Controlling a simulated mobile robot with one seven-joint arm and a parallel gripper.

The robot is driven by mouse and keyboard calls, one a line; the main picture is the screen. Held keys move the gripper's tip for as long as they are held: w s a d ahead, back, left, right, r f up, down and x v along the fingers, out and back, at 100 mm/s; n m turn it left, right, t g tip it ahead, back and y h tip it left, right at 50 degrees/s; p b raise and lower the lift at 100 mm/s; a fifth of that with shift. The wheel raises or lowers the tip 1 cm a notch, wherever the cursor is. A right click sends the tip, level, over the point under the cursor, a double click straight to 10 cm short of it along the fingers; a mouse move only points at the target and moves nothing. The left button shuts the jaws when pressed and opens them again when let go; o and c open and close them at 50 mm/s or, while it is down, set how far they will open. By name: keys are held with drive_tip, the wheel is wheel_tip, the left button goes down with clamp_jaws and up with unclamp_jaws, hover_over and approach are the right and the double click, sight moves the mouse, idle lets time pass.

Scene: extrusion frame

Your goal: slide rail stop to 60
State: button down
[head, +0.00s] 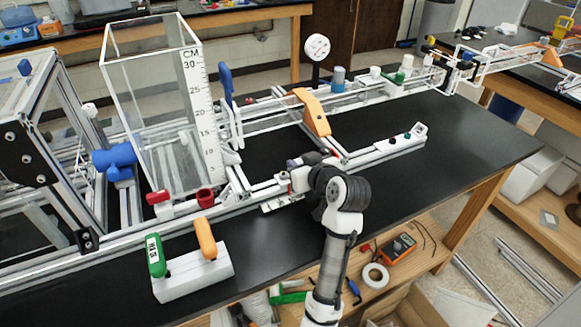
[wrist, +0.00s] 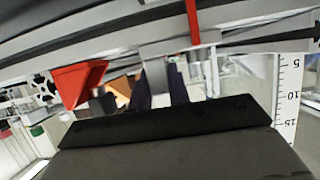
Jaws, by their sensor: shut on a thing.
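The rail stop, a small pale block (head: 283,179), sits on the front aluminium rail (head: 245,203) near the middle of the bench in the head view. My gripper (head: 294,176) is at the stop from the right, and its wrist partly hides it. In the wrist view a grey-white block (wrist: 168,52) lies at the dark fingertips (wrist: 162,88), which are shut on it. A white strip with dark marks (head: 283,205) lies along the rail's front side. Its numbers are too small to read, so I cannot tell the stop's reading.
A clear tank with a CM scale (head: 208,120) stands behind the rail at left. An orange bracket (head: 313,112) and a dial gauge (head: 317,47) stand behind my wrist. A white block with green and orange handles (head: 195,273) sits front left. The bench at right is mostly clear.

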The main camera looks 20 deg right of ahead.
drive_tip(key=shift+d, duration=0.2)
drive_tip(key=c, duration=1.3)
unclamp_jaws()
drive_tip(key=shift+d, duration=0.1)
drive_tip(key=shift+s, duration=0.15)
drive_tip(key=b+v, duration=0.3)
drive_tip(key=v, duration=1)
drive_tip(key=shift+s+r, duration=0.1)
drive_tip(key=shift+s, duration=0.2)
